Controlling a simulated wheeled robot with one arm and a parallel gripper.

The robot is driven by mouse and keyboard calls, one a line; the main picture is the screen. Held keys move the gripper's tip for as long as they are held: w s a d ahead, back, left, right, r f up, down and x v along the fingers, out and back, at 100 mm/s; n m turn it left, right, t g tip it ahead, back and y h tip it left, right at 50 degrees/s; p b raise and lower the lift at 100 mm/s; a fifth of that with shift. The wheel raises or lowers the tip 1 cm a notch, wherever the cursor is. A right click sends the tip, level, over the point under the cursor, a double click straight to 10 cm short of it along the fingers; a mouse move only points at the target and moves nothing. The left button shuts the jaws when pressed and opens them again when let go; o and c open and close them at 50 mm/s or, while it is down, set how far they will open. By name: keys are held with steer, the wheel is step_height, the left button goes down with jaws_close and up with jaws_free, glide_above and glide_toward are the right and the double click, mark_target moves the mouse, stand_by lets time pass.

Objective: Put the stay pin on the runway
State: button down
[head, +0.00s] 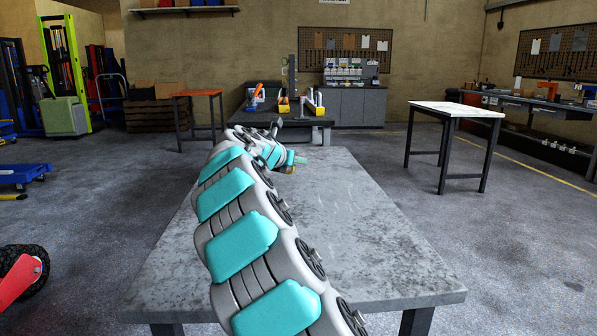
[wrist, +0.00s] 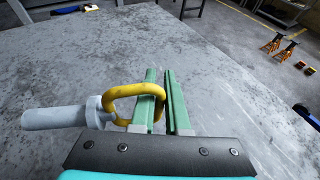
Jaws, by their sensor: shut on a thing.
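The stay pin shows in the wrist view as a grey shaft (wrist: 55,118) with a yellow ring (wrist: 116,104) at its right end. My gripper (wrist: 160,82) has green fingers and is shut on the ring, which loops around the left finger. The shaft points left, over the grey worktop. In the head view my gripper (head: 288,163) is over the far part of the long grey table (head: 350,230), with a small yellow spot at it; the rest of the pin is hard to make out there. I cannot tell which surface is the runway.
Beyond the table stands a dark bench (head: 262,116) with orange and yellow tools. A pale-topped table (head: 457,109) is at right, an orange-topped one (head: 198,93) at left. Orange stands (wrist: 287,53) are on the floor. The near grey tabletop is clear.

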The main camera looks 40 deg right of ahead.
mark_target(299, 183)
steer(key=shift+w+d+f, duration=0.15)
steer(key=shift+d, duration=0.1)
steer(key=shift+f, duration=1.6)
steer(key=c, duration=0.9)
jaws_free()
steer(key=shift+f, duration=0.1)
steer(key=v, duration=1.2)
steer(key=shift+b, duration=0.3)
